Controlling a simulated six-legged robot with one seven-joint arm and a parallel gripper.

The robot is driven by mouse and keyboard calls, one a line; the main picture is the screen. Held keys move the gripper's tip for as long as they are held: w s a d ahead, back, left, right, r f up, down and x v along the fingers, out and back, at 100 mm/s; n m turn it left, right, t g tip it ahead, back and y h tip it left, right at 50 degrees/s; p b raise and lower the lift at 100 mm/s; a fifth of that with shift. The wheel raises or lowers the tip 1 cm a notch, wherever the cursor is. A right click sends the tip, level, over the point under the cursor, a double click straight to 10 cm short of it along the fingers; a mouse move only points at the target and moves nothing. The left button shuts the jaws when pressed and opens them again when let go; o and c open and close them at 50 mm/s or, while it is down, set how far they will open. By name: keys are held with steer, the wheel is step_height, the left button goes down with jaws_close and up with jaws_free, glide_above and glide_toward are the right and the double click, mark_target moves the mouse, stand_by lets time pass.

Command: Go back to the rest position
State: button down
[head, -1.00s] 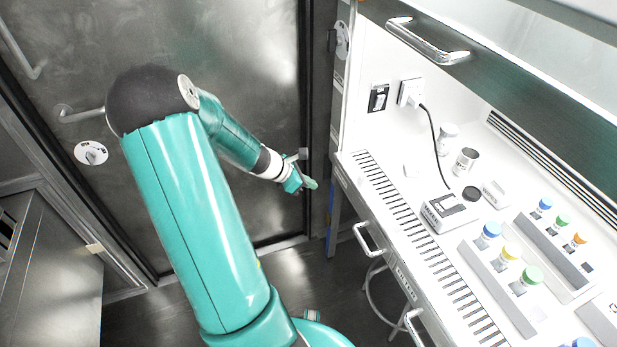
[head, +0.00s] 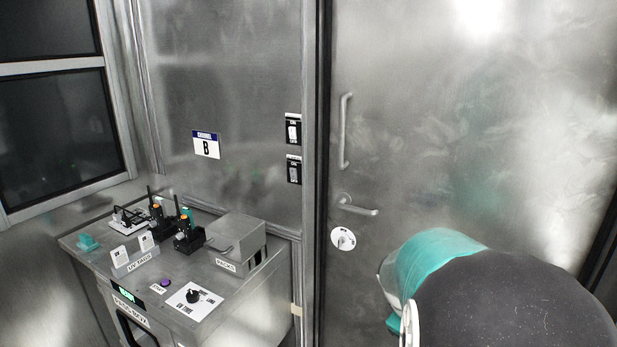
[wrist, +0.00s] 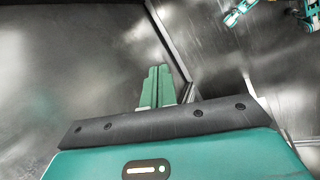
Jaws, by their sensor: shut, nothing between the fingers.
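My gripper (wrist: 158,88) shows in the wrist view, its two teal fingers side by side and closed, with nothing between them. Beyond the fingers are smooth grey metal and a dark floor (wrist: 215,75). In the head view my arm, a dark joint and teal link, fills the lower right corner in front of the metal door (head: 420,130). The fingers cannot be made out in the head view.
A metal pass box (head: 250,310) stands at the lower left, with radios (head: 186,238), a grey box (head: 236,232) and tags on top. The door carries a lever handle (head: 357,208) and a vertical bar handle (head: 345,130). A dark window (head: 55,140) is at the far left.

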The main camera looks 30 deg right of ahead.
steer(key=a+r+m+t+y, duration=0.1)
steer(key=a+r, duration=0.5)
steer(key=a, duration=1)
steer(key=a+r+t+y, duration=0.3)
steer(key=a+r+t, duration=0.2)
steer(key=a, duration=1.1)
step_height(320, 180, up, 2)
steer(key=shift+a+m+y, duration=0.25)
steer(key=shift+m+y, duration=0.05)
steer(key=shift+m, duration=0.1)
steer(key=shift+d, duration=0.2)
